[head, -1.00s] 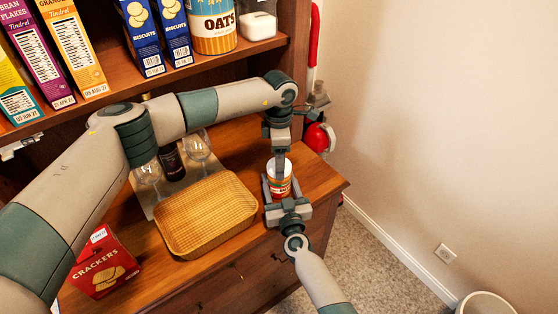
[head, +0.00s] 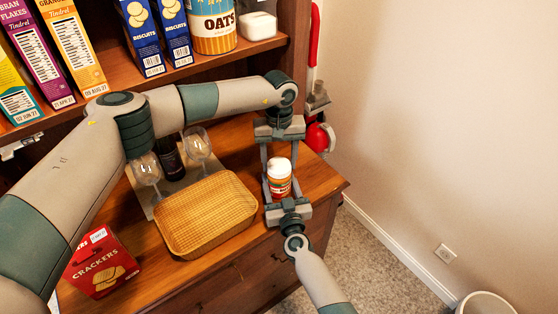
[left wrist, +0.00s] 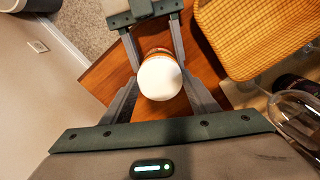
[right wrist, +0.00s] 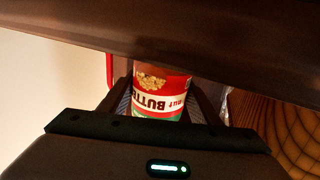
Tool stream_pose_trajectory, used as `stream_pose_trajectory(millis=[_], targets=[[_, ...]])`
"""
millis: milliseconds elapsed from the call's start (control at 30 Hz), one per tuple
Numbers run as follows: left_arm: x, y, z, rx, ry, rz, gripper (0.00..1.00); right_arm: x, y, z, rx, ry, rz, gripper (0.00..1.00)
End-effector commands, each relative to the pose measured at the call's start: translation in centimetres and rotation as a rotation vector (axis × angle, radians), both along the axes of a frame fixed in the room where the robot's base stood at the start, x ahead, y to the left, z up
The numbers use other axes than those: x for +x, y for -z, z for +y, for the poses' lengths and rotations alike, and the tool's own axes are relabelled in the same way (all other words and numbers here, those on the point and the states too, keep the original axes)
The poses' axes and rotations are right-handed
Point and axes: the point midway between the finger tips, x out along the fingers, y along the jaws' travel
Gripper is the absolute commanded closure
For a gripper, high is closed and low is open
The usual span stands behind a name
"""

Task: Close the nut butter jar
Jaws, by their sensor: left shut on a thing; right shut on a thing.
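The nut butter jar (head: 279,186) stands upright on the wooden counter, near its right end. It has a red, white and green label. A white lid (head: 279,167) sits on its top; the left wrist view shows the lid (left wrist: 160,78) from above. My left gripper (head: 279,167) points down from above, its fingers on either side of the lid, shut on it. My right gripper (head: 279,193) comes in from the front, shut around the jar body. The right wrist view shows the label (right wrist: 160,95) between its fingers. Whether the lid is fully seated cannot be told.
A wicker tray (head: 205,215) lies left of the jar. Two glasses (head: 198,145) and a dark bottle (head: 172,160) stand behind it. A crackers box (head: 101,262) is at the left. A shelf with oats (head: 213,25) and boxes is above. The floor is right of the counter.

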Motion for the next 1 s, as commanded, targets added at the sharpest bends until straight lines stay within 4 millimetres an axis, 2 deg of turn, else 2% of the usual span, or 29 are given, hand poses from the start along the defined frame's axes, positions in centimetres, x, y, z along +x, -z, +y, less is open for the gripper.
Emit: stream_pose_trajectory(millis=[300, 500, 867, 900, 967, 1000], targets=[[0.17, -0.12, 0.05, 0.000, 0.477, -0.004, 0.67, -0.03, 0.06, -0.07, 0.000, 0.001, 0.001, 1.00], [0.17, -0.07, 0.04, 0.001, 0.704, -0.004, 0.67, -0.04, 0.07, -0.06, 0.000, 0.001, 0.001, 1.00], [0.18, -0.07, 0.06, 0.001, 0.747, -0.004, 0.67, -0.05, 0.08, -0.05, 0.000, 0.001, 0.001, 1.00], [0.18, -0.07, 0.06, 0.001, 0.747, -0.004, 0.39, -0.05, 0.08, -0.05, 0.000, 0.001, 0.001, 1.00], [0.17, -0.06, 0.05, 0.001, 0.747, -0.004, 0.27, -0.05, 0.08, -0.05, 0.000, 0.001, 0.001, 1.00], [0.15, -0.05, 0.04, 0.000, 0.747, -0.003, 0.27, -0.05, 0.08, -0.04, 0.000, 0.000, 0.001, 1.00]])
